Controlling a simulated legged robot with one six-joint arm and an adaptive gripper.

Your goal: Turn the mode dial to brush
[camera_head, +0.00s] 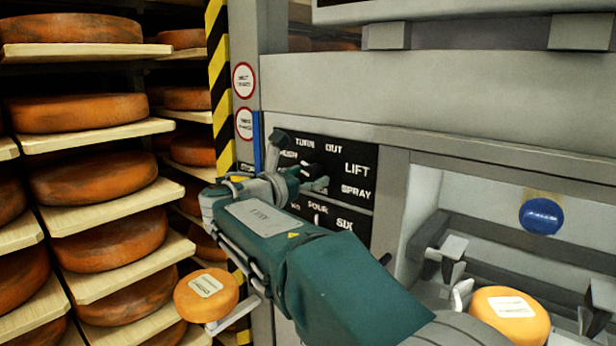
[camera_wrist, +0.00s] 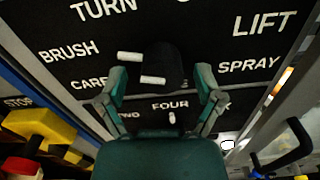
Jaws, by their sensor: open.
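The mode dial is a dark round knob (camera_wrist: 168,62) on a black panel (camera_head: 345,158), ringed by the words TURN, OUT, LIFT, SPRAY, BRUSH and a partly covered CARE. Two white bars show at the knob's left and lower left; which word it points at I cannot tell. My gripper (camera_wrist: 160,74) is open, with one green finger on each side of the knob's lower part in the wrist view. Whether the fingers touch it I cannot tell. In the head view my gripper (camera_head: 298,162) partly hides the knob (camera_head: 312,171) and some words.
A lower selector (camera_wrist: 172,118) with TWO, FOUR and a partly hidden SIX lies just below. A yellow-and-black striped post (camera_head: 220,90) and shelves of cheese wheels (camera_head: 95,185) stand at left. A recessed bay with a blue disc (camera_head: 541,216) and an orange wheel (camera_head: 510,318) is at right.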

